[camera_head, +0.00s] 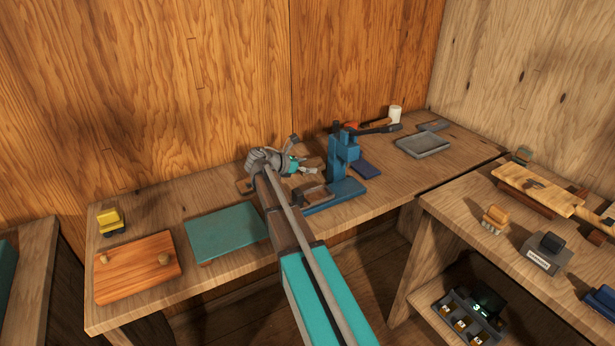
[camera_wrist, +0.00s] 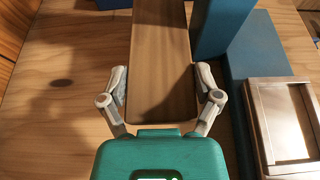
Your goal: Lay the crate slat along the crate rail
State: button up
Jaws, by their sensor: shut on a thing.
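A brown wooden slat (camera_wrist: 162,60) lies between the two grey fingers of my gripper (camera_wrist: 162,84) in the wrist view, with a finger against each long side. Its near end is close to my teal palm, and its far end runs out of the top of the picture. In the head view my gripper (camera_head: 304,165) is over the back bench, just left of the blue press (camera_head: 342,155); the slat is mostly hidden there. On the right bench a pale plank (camera_head: 538,187) rests across dark brown bars (camera_head: 520,201). I cannot tell for sure which piece is the crate rail.
The blue press base and a metal-framed block (camera_wrist: 288,122) stand close right of my gripper. A green mat (camera_head: 226,233), an orange board (camera_head: 137,267) and a grey tray (camera_head: 423,146) are on the back bench (camera_head: 165,208). A gap separates it from the right bench.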

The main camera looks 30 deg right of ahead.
aim_at(307, 179)
jog(key=shift+f+b, duration=1.55)
jog(key=shift+f, duration=0.3)
jog(key=o, duration=1)
jog(key=shift+c, duration=0.2)
jog(key=shift+r, duration=0.1)
jog(key=p+v, duration=0.4)
jog(key=v, duration=0.8)
jog(key=shift+p, duration=0.3)
